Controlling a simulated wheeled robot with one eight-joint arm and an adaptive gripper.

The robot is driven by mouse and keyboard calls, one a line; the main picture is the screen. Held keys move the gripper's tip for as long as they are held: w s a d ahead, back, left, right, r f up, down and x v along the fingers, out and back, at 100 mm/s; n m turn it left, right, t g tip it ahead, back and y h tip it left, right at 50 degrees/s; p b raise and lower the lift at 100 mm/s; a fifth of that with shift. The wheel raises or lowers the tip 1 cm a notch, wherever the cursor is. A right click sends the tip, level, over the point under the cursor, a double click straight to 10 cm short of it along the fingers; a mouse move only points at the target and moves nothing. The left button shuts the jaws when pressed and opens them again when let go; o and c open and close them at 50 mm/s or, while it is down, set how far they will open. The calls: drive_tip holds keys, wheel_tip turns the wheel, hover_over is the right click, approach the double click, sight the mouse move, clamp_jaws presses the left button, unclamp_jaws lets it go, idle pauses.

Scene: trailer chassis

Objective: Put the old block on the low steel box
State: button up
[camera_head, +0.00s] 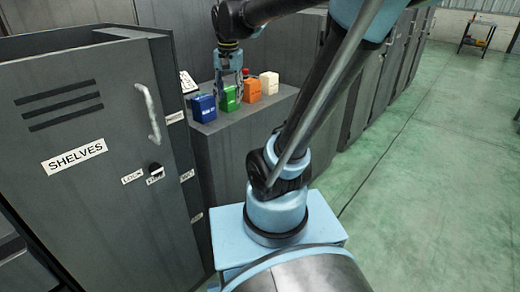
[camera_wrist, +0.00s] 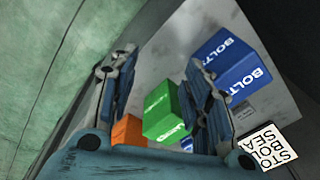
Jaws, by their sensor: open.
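No block is visibly marked old. On the grey steel cabinet top (camera_head: 280,101) stand a blue block (camera_head: 203,109), a green block (camera_head: 230,99), an orange block (camera_head: 252,90) and a white block (camera_head: 269,83). My gripper (camera_head: 229,88) is open, over the row near the green block. In the wrist view, the green block (camera_wrist: 160,112) shows between the spread fingers of my gripper (camera_wrist: 160,72), partly behind the right finger; contact cannot be told. The orange block (camera_wrist: 128,131) is at lower left, the blue block (camera_wrist: 238,78), lettered BOLT, at upper right.
A tall grey locker (camera_head: 95,160) labelled SHELVES stands at the left front. A white lettered card (camera_wrist: 268,143) lies near the blue block. A small red thing (camera_head: 245,71) shows behind the orange block.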

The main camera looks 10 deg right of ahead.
drive_tip(key=s+d+f+n, duration=0.2)
drive_tip(key=s+d+f, duration=0.1)
drive_tip(key=s+f, duration=0.4)
drive_tip(key=s+d+f+n+t, duration=0.1)
drive_tip(key=s+d+f+n, duration=0.2)
drive_tip(key=s+f, duration=0.5)
drive_tip(key=shift+d+n, duration=0.3)
drive_tip(key=shift+d, duration=0.5)
